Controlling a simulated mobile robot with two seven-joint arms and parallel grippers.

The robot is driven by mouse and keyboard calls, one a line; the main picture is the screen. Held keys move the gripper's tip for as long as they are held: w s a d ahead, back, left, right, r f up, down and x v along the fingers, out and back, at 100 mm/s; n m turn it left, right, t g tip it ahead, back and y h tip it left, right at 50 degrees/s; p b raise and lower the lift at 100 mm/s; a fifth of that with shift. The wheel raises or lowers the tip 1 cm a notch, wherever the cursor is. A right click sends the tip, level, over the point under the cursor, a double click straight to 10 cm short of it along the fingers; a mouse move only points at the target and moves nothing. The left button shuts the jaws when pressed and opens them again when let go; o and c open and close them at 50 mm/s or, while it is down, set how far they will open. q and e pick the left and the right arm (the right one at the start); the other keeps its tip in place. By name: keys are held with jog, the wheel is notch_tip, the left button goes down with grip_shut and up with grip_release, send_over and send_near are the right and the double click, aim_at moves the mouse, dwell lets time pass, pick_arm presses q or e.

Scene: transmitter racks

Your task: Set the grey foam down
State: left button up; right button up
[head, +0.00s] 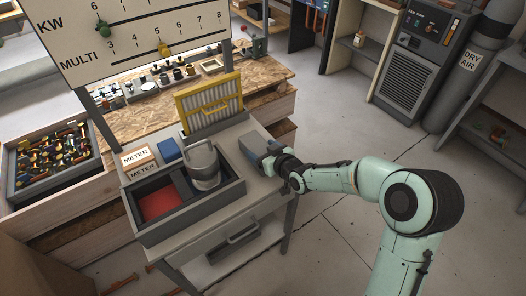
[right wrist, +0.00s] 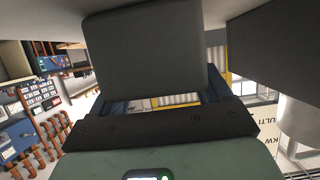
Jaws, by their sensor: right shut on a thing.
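The grey foam (head: 258,147) is a block in the jaws of my right gripper (head: 272,156), over the right side of the grey cart top (head: 262,187). In the right wrist view the foam (right wrist: 145,55) fills the middle, between the dark fingers. The gripper is shut on it. I cannot tell whether the foam's underside touches the cart top. My left gripper is not in view.
On the cart, left of the foam, stand a dark tray (head: 183,217) with a red bottom, a grey metal canister (head: 204,163), a blue block (head: 168,150) and METER boxes (head: 139,162). A yellow-framed filter (head: 210,105) stands behind. Bare cart top lies in front of the foam.

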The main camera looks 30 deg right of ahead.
jog(key=shift+r, duration=0.1)
jog(key=o, duration=1)
jog(key=shift+c, duration=0.2)
